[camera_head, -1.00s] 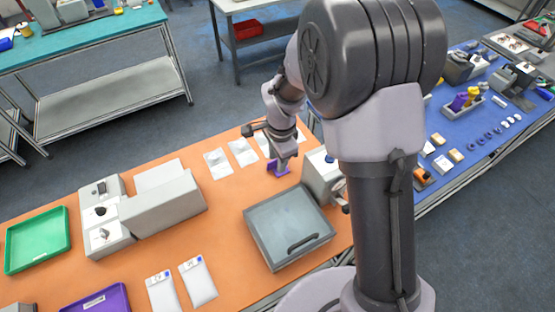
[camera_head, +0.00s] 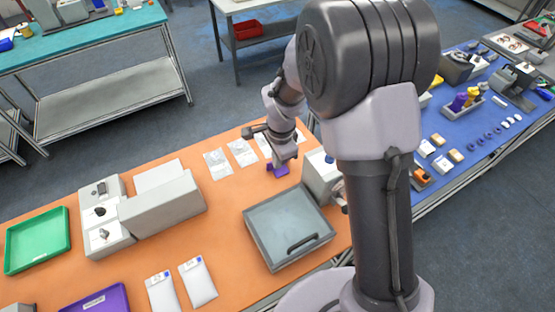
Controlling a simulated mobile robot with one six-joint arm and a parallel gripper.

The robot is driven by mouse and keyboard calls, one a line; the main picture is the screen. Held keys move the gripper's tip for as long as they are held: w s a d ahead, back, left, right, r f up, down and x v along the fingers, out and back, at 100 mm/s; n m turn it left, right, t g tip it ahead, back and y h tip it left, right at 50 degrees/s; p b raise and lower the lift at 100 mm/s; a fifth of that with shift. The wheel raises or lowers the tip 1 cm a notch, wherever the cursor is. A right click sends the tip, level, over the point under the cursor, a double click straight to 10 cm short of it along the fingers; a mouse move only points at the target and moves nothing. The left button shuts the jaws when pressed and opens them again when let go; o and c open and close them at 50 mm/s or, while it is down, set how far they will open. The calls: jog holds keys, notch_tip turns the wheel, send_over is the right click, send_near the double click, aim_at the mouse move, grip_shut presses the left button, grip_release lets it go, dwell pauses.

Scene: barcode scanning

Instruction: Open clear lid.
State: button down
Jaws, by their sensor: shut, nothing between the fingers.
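A square box with a grey, see-through-looking lid (camera_head: 278,219) sits near the front edge of the orange table. The lid is closed flat over the box. A dark bar handle (camera_head: 303,243) lies on the lid near its front edge. My gripper (camera_head: 281,164) is behind the box, low over the table and apart from the lid. It is shut, beside a small purple object (camera_head: 280,171) that it partly hides. The fingertips are small and partly hidden in this view.
A pale block-shaped device (camera_head: 322,178) stands close behind and right of the box. White packets lie left of my gripper (camera_head: 217,164) and at the front (camera_head: 198,283). A grey machine (camera_head: 165,205) stands left. Orange table surface is free between machine and box.

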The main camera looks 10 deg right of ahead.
dwell(0.9)
jog(key=c, duration=1.5)
grip_release()
jog(key=shift+o, duration=0.2)
